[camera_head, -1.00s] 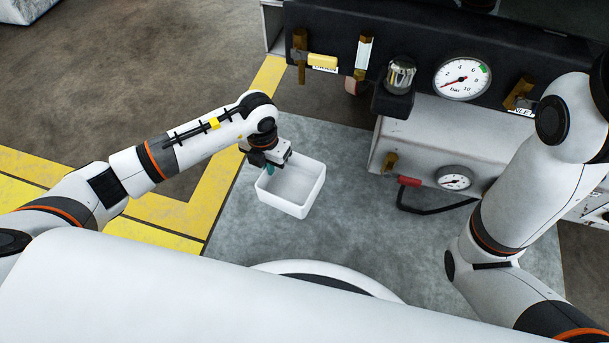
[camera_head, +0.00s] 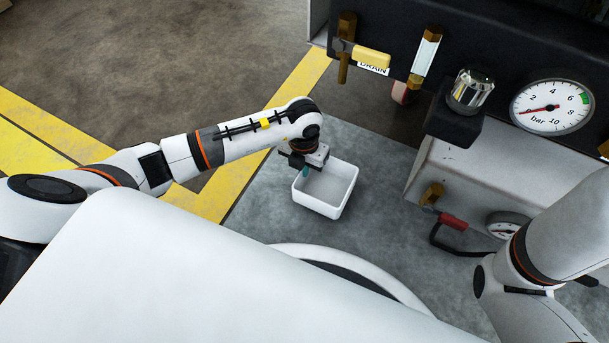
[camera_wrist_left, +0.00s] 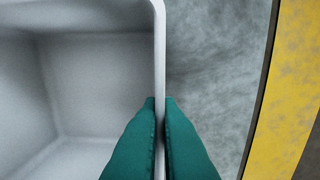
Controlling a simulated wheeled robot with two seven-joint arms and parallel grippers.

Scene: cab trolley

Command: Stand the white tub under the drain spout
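The white tub (camera_head: 342,205) is a square, open, empty box, held upright over the grey floor in the head view. My left gripper (camera_head: 305,170) is at its left rim. In the left wrist view the teal fingertips (camera_wrist_left: 160,105) are closed on the tub's wall (camera_wrist_left: 160,55), one inside and one outside. The drain valve (camera_head: 347,48) is a brass fitting with a yellow handle and a "DRAIN" label on the dark panel. It is up and slightly right of the tub in the picture. My right arm shows at the right, but its gripper is out of view.
The dark panel also carries a sight glass (camera_head: 425,55), a silver knob (camera_head: 470,92) and a pressure gauge (camera_head: 552,106). Below sit a grey housing (camera_head: 480,165), a brass fitting (camera_head: 432,193) and a red-handled lever (camera_head: 453,221). Yellow floor marking (camera_head: 215,195) borders the grey patch.

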